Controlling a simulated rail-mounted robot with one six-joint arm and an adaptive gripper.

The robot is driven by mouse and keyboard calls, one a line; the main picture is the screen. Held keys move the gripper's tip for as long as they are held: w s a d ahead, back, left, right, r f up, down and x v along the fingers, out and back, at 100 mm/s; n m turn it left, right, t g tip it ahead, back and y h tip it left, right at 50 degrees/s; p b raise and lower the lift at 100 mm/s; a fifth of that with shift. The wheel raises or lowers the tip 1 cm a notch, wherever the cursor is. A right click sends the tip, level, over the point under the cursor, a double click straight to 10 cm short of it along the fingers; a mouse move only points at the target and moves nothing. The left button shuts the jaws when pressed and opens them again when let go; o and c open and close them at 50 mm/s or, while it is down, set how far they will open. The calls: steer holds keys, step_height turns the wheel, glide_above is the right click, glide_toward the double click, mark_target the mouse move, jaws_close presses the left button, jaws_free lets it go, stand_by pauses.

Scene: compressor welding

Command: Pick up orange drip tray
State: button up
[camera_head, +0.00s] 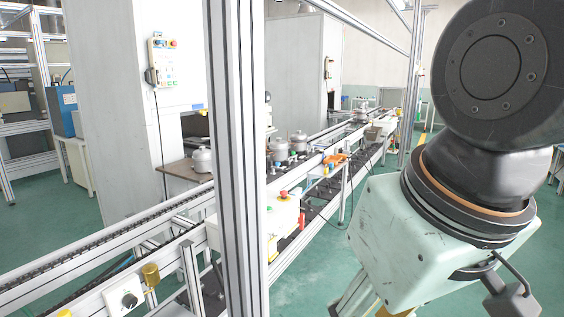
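A small orange item (336,159) shows at the near side of the conveyor line, right of the picture's middle. It is too small to tell for sure whether it is the drip tray. Part of my arm fills the right side of the picture, close to the camera. My gripper's fingers do not show, and nothing held shows.
The conveyor (110,255) runs from the lower left to the far right, with grey compressor pots (298,141) on and beside it. An aluminium post (236,160) stands close in front. A control box with buttons (283,214) sits at the near side. Green floor right of the line looks clear.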

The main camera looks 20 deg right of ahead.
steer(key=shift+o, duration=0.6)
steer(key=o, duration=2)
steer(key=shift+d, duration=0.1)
